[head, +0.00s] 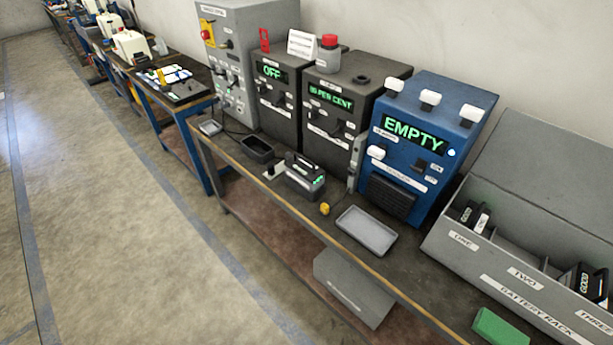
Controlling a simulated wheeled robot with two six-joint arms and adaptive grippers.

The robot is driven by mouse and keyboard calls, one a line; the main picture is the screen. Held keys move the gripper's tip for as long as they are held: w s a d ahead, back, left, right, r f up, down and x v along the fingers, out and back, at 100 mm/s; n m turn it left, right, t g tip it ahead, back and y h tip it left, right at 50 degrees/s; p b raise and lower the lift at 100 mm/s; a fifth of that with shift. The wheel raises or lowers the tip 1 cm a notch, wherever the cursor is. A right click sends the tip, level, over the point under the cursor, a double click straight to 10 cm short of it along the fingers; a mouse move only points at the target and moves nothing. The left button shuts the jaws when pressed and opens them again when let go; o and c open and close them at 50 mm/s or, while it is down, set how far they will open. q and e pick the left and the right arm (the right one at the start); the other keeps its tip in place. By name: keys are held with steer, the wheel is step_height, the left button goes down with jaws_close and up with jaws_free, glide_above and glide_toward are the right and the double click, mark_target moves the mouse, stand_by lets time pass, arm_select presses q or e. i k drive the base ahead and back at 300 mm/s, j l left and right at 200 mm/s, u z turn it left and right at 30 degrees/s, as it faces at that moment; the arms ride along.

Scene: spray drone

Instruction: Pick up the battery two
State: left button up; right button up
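The grey battery rack (497,257) stands at the right end of the bench, with slots labelled ONE, TWO and THREE. The slot marked TWO (525,279) shows no battery that I can make out. A dark battery with a white part (474,216) sits in slot ONE. Neither gripper is in view.
A blue machine reading EMPTY (413,150) and dark machines reading OFF (275,95) and a percentage (335,110) line the wall. A grey tray (366,232), a yellow piece (324,209) and a green block (498,327) lie near the bench's front. The floor (110,220) is clear.

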mark_target(301, 170)
steer(key=i+j+z, duration=0.1)
steer(key=z, duration=0.3)
steer(key=j+z, duration=0.3)
steer(key=z, duration=0.15)
steer(key=j+z, duration=0.25)
steer(key=z, duration=0.15)
steer(key=j+z, duration=0.2)
steer(key=z, duration=0.25)
steer(key=k+j, duration=0.1)
steer(key=j, duration=0.35)
steer(key=j+z, duration=0.15)
steer(key=j, duration=0.3)
steer(key=k+j, duration=0.2)
steer(key=j, duration=0.2)
steer(key=i+z, duration=0.05)
